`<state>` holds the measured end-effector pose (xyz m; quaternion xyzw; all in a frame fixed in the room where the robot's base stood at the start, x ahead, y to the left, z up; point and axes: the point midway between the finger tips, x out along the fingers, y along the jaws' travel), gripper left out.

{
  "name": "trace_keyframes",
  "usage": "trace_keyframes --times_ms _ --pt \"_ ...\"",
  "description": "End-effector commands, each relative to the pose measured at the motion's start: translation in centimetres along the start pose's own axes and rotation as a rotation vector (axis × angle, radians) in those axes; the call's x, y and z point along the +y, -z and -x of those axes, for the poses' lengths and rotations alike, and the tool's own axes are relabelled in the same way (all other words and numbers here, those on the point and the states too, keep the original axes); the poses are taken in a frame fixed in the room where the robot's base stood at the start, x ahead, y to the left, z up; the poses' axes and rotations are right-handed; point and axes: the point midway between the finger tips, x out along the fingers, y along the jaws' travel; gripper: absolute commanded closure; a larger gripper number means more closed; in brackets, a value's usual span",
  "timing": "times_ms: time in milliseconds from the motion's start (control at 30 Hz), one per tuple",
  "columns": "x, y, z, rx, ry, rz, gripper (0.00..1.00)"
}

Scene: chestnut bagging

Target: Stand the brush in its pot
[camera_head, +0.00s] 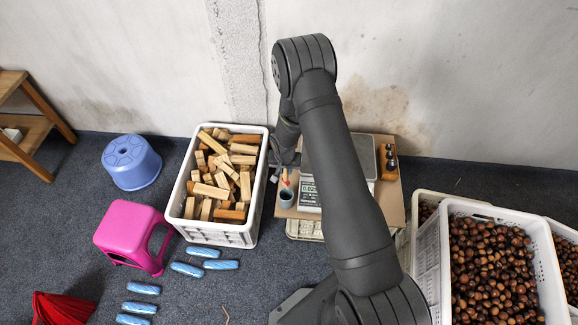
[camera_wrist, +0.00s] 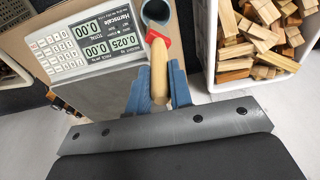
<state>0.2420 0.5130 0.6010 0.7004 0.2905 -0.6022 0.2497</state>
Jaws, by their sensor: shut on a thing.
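The brush (camera_wrist: 158,72) has a pale wooden handle and a red end. My gripper (camera_wrist: 160,88) is shut on its handle, with one blue finger on each side. The brush's red end points toward the pot (camera_wrist: 155,11), a small grey round cup, and overlaps its near rim in the wrist view. I cannot tell whether they touch. In the head view the pot (camera_head: 286,199) stands on the board's left front corner. The brush (camera_head: 285,178) shows just behind it, below my gripper (camera_head: 285,168), which is partly hidden by my arm.
The scale (camera_wrist: 90,42) lies beside the pot, its display lit. A white crate of wood blocks (camera_head: 225,234) stands close to the left. White crates of chestnuts (camera_head: 433,265) are at the right. A pink stool (camera_head: 130,228) and several blue rolls (camera_head: 205,252) are on the floor.

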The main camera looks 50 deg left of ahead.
Motion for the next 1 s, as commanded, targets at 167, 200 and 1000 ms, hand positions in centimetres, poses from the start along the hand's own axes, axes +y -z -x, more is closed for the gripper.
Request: trace_keyframes --times_ms 167,200,1000 --pt "0.1 -0.3 -1.5 -0.001 0.0 0.0 1.0" --pt "0.1 -0.4 -1.8 -0.001 0.0 -0.001 1.0" --pt "0.1 -1.3 -8.1 -0.001 0.0 -0.001 1.0"
